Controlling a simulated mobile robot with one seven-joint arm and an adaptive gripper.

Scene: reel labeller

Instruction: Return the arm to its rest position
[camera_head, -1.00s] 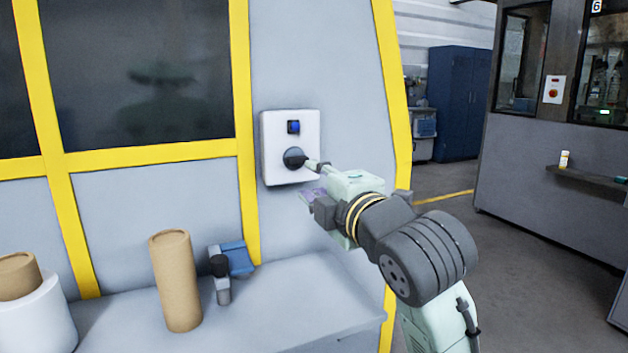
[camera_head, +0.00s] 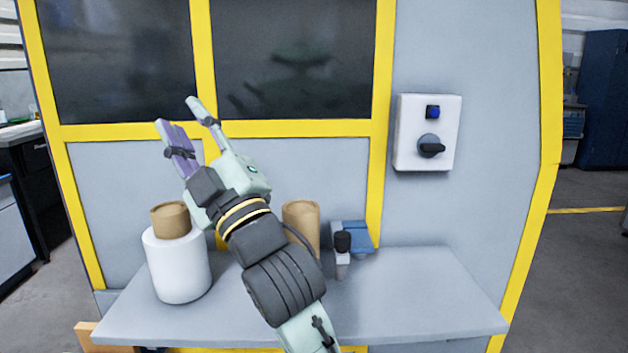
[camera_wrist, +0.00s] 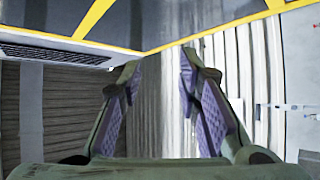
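My gripper (camera_head: 178,117) is raised in front of the machine's left side, above the grey shelf, with its fingers pointing up. The fingers are spread apart with nothing between them. In the wrist view my gripper (camera_wrist: 158,85) also shows an empty gap between its purple-padded fingers. My arm crosses in front of the shelf and hides part of it. The white control box (camera_head: 402,155) with a blue button (camera_head: 433,112) and a black rotary knob (camera_head: 431,147) is on the machine's wall to the right, well apart from my gripper.
On the shelf (camera_head: 420,300) stand a white roll (camera_head: 180,270) with a cardboard core (camera_head: 170,220), a brown cardboard tube (camera_head: 301,222) partly behind my arm, and a blue device (camera_head: 352,236). The yellow-framed dark window (camera_head: 295,60) is behind. The shelf's right part is clear.

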